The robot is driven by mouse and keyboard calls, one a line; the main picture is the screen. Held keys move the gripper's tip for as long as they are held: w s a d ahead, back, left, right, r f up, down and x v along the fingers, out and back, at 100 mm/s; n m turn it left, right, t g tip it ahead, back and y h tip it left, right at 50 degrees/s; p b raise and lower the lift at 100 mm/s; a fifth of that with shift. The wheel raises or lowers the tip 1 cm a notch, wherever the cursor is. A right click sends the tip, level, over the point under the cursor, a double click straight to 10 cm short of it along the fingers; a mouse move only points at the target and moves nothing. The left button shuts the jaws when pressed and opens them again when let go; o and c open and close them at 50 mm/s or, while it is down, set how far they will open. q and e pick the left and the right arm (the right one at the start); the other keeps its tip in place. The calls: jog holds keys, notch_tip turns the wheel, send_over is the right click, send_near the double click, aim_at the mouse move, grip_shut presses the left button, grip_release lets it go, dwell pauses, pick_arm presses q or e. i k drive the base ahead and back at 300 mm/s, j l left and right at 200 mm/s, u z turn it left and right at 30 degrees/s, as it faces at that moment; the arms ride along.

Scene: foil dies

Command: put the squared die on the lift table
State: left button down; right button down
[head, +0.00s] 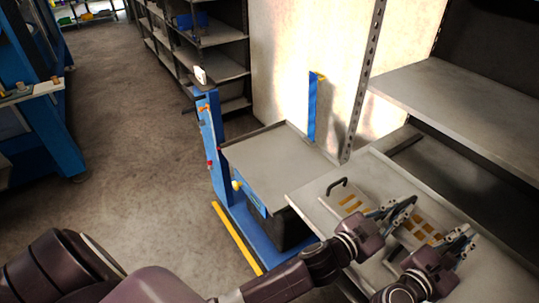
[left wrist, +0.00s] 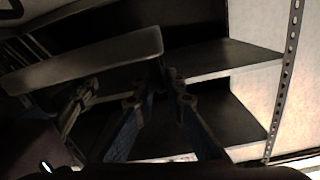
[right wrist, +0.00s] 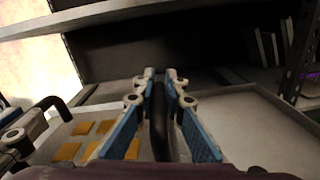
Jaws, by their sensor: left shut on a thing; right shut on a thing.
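The squared die is a pale plate with orange square patches (head: 351,202) and dark handles, lying on a grey shelf tray. In the right wrist view, its orange squares (right wrist: 93,128) show to the left of the fingers. My left gripper (head: 408,207) is shut over the plate, but its grip is unclear; its fingers (left wrist: 157,98) show in the left wrist view. My right gripper (head: 467,238) is farther right; in the right wrist view its blue fingers (right wrist: 160,80) are shut around a dark upright handle. The lift table (head: 272,160) has a bare grey top and blue frame.
The shelf tray (head: 304,193) is close beside the lift table's right side. A higher shelf (head: 455,105) and a perforated post (head: 363,85) stand behind. The tray's right part (right wrist: 255,118) is bare. Open floor (head: 140,150) lies left.

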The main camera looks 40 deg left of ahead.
aim_at(276, 160)
jog(key=j, duration=0.65)
jog(key=i+j, duration=0.1)
jog(key=j, duration=0.55)
jog(key=i+j, duration=0.1)
jog(key=j, duration=0.25)
jog(key=i+j, duration=0.15)
jog(key=j, duration=0.25)
jog(key=i+j, duration=0.1)
jog(key=j, duration=0.25)
jog(key=i+j, duration=0.6)
jog(key=j+u, duration=0.05)
